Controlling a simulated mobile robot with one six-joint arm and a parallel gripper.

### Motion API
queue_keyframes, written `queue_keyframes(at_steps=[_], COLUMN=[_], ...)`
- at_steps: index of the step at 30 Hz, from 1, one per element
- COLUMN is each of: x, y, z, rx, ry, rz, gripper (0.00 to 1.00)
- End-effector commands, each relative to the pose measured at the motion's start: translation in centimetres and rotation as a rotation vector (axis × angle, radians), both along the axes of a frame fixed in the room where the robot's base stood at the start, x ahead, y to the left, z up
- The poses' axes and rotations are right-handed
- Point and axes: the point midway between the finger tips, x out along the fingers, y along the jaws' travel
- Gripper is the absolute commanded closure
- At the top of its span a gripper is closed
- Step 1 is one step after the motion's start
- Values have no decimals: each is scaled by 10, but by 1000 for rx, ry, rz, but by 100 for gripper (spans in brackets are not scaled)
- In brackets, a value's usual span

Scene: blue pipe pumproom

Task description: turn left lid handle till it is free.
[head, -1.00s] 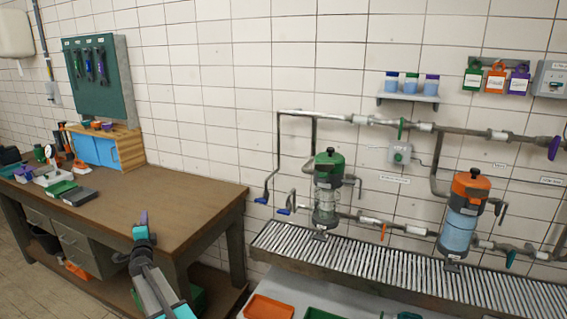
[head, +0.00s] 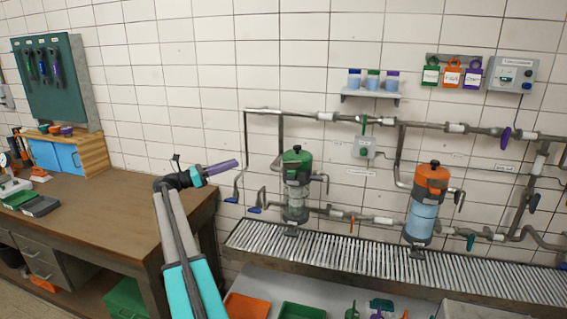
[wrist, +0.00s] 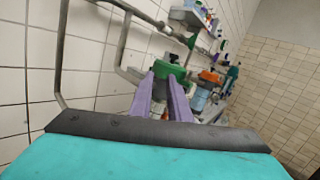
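The left filter housing (head: 296,195) has a green lid (head: 297,158) with a small black knob (head: 297,148) on top. It stands upright on the pipework, with a clear lower body. A grey bent handle (head: 322,179) sticks out at its right side. My gripper (head: 236,163) is left of the green lid at about lid height, apart from it, pointing right. In the wrist view the purple fingers (wrist: 162,78) have a gap between them, and the gripper looks open and empty. The green lid (wrist: 170,69) shows beyond the fingertips, its lower part hidden by them.
A housing with an orange lid (head: 431,178) stands to the right. Grey pipes (head: 268,110) run along the tiled wall above and below. A slatted drain grate (head: 340,255) lies beneath. The wooden workbench (head: 110,220) is at left. A small shelf (head: 370,96) holds jars above.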

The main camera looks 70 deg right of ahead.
Motion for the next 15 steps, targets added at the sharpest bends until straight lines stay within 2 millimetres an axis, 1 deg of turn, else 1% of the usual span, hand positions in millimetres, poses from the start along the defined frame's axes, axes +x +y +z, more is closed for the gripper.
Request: queue_keyframes(at_steps=[1, 3, 6, 10, 15], x=[-14, -33, -52, -66, -70], y=[-4, -4, -1, 2, 4], z=[5, 7, 10, 10, 10], rx=[-10, -22, -36, -46, -48], ry=[-49, -106, -168, -212, -224], rz=[-62, -141, -230, -296, -314], gripper=[84, 84, 84, 84, 84])
